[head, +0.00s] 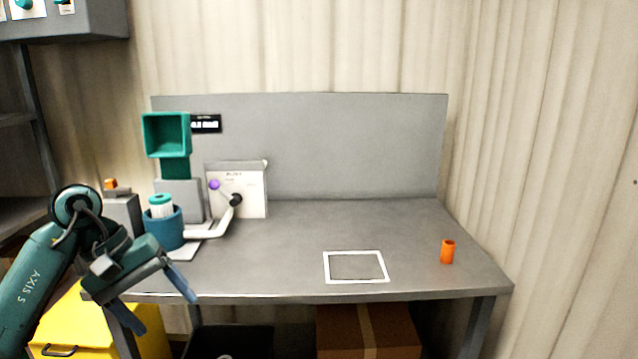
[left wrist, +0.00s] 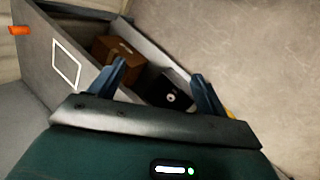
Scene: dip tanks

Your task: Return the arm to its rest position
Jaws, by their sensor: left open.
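My left gripper (head: 160,302) is open and empty in the head view, in front of the table's front left edge. In the left wrist view its two blue fingers (left wrist: 160,85) stand wide apart with nothing between them. The left arm comes in from the lower left, bent at the elbow. My right gripper is in neither view.
The grey table (head: 300,235) holds a dispenser with a blue cup (head: 165,232) at left, a white square outline (head: 356,281) and an orange cylinder (head: 447,252) at right. Below are a yellow cabinet (head: 70,325), a black bin (head: 232,341) and a cardboard box (head: 395,330).

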